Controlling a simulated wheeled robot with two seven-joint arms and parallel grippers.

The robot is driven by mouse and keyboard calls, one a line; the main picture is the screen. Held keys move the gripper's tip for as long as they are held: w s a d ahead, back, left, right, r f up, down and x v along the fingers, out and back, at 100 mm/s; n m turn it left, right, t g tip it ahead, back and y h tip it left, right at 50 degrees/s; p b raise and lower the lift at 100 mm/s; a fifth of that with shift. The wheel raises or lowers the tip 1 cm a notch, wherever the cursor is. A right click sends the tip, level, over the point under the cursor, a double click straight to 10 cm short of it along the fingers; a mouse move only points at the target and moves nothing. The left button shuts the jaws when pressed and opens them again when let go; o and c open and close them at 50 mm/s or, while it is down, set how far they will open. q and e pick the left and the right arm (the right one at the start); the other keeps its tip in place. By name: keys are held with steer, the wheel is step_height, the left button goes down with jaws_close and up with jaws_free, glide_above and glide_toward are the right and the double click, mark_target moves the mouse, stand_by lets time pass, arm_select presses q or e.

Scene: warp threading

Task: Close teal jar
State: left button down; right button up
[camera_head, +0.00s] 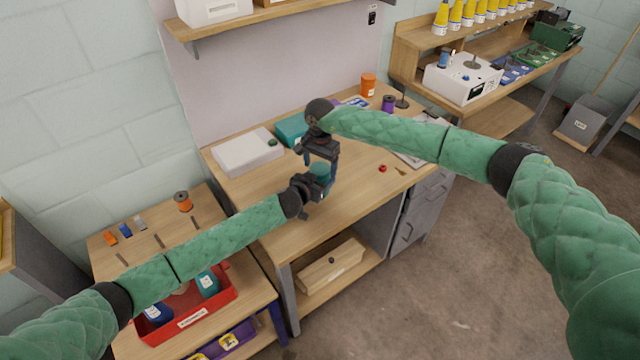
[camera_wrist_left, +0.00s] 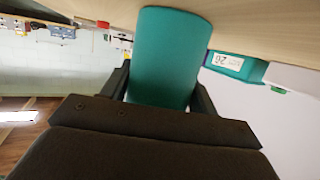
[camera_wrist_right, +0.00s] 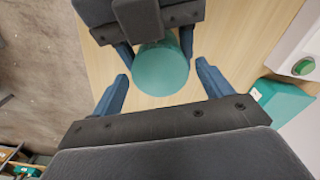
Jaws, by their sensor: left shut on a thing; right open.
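The teal jar (camera_head: 320,171) stands upright on or just above the wooden workbench. My left gripper (camera_head: 318,182) is shut around its side; the left wrist view shows the smooth teal cylinder (camera_wrist_left: 170,60) between the fingers. My right gripper (camera_head: 322,158) is above the jar, pointing down. In the right wrist view its blue fingers (camera_wrist_right: 161,86) are spread apart on either side of the jar's round teal top (camera_wrist_right: 160,68), with gaps on both sides. The top looks flat and plain; I cannot tell a separate lid from the body.
A teal box (camera_head: 291,129) and a white case (camera_head: 247,153) with a green knob stand behind the jar. A small red piece (camera_head: 382,168) lies to the right. An orange container (camera_head: 368,84) and a purple spool (camera_head: 388,103) are further back. The bench front is clear.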

steer(key=c, duration=1)
steer(key=m, duration=0.5)
steer(key=shift+m, duration=0.3)
steer(key=m, duration=0.4)
steer(key=o, duration=1.1)
steer(key=shift+r, duration=0.1)
